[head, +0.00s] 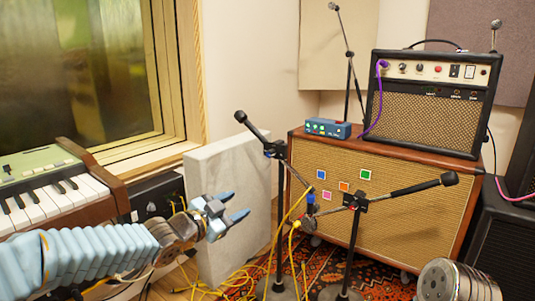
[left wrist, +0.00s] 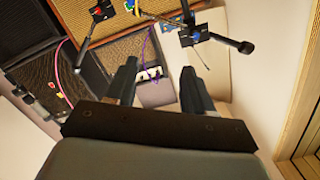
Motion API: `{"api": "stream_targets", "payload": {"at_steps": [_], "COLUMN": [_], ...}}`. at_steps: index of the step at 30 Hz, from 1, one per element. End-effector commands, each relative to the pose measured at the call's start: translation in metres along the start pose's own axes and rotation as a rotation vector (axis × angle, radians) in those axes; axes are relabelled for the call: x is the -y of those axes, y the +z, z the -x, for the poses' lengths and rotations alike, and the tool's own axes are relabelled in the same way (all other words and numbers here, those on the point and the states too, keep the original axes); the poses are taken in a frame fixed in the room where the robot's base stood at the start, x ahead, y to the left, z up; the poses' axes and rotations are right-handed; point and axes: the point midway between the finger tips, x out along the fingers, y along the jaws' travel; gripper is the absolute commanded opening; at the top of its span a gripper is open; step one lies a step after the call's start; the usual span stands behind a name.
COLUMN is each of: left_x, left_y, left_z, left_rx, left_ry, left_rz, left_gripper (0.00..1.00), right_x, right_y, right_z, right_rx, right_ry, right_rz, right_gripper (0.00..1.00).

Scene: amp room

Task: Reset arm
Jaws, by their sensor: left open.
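My left arm comes in from the lower left in the head view. Its gripper (head: 238,209) is open and empty, in front of the white panel and left of the microphone stands. In the left wrist view the two dark fingers (left wrist: 158,90) stand apart with nothing between them. Beyond them show the amplifiers and microphones. A round metal part of my own body shows at the bottom right of the head view. My right gripper is not in view.
Microphones (head: 253,127) and (head: 426,185) on stands are to the right, before a large brown cabinet (head: 400,217). A small amp (head: 430,112) and blue box (head: 328,128) sit on it. Yellow cables (head: 235,285) lie on the rug. A keyboard (head: 50,200) is at left.

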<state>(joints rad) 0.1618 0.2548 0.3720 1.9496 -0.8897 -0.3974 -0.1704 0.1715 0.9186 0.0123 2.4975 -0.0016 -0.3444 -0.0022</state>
Motion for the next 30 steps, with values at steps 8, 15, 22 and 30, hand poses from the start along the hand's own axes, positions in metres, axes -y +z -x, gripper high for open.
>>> {"api": "stream_targets", "payload": {"at_steps": [8,15,22,30], "left_x": [-0.034,-0.102,-0.228,-0.325], "left_y": [0.062,0.150,0.251,0.287], "left_z": [-0.006,0.007,0.089,0.201], "left_rx": [0.131,0.365,0.811,1.237], "left_ry": [0.049,0.103,0.123,0.062], "left_rz": [0.212,0.531,0.977,1.261], "left_gripper": [0.52,0.52,0.52,0.52], "right_x": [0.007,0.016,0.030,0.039], "right_y": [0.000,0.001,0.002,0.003], "right_z": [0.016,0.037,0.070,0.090], "right_rx": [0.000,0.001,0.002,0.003], "right_ry": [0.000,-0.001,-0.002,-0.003], "right_rz": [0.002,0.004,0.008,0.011], "right_gripper": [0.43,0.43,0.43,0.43]}}
